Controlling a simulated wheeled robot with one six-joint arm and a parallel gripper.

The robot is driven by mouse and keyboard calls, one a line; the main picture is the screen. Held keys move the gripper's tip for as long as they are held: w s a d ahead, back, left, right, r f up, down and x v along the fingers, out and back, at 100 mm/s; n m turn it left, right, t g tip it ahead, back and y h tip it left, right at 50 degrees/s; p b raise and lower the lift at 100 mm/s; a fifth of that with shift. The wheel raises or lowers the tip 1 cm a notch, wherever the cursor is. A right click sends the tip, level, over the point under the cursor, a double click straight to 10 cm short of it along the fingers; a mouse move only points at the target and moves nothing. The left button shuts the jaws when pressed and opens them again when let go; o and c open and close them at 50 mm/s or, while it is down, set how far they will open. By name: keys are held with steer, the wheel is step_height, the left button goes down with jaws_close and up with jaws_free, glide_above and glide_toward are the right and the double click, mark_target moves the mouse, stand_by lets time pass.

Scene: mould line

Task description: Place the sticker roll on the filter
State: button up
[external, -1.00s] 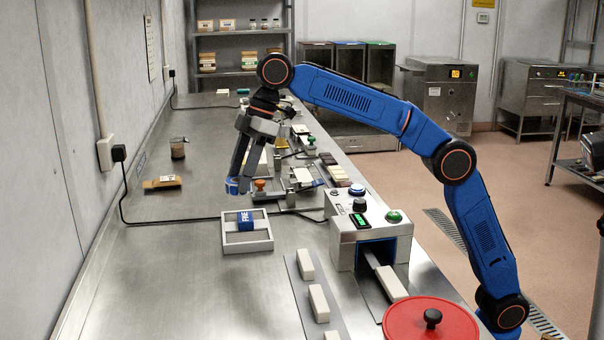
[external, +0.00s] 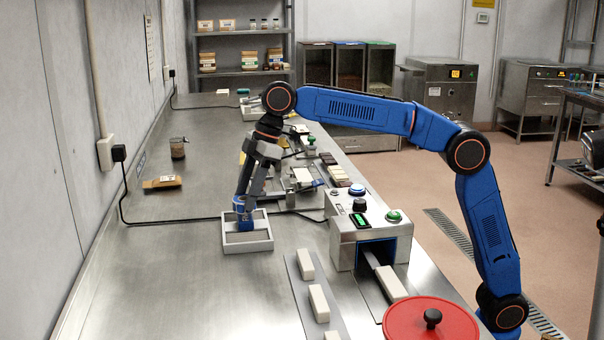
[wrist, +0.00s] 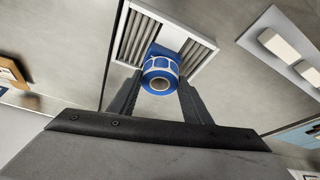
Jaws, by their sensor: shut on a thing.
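The sticker roll (external: 240,206) is a blue roll with white-outlined labels and a pale core. It also shows in the wrist view (wrist: 160,75), where its open core faces the camera. My gripper (external: 243,200) points down and is shut on the roll, one finger on each side. In the wrist view, the filter (wrist: 133,40) shows grey pleats.
The grey box machine (external: 345,240) with buttons stands right of the filter. Pale blocks (external: 319,303) lie on a strip in front, near a red round lid (external: 430,322). A brown packet (external: 162,183) lies at the back left.

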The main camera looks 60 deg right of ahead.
steer(key=shift+f, duration=0.95)
steer(key=o, duration=1.1)
steer(key=shift+f, duration=0.15)
steer(key=shift+c, duration=0.2)
steer(key=v, duration=1.2)
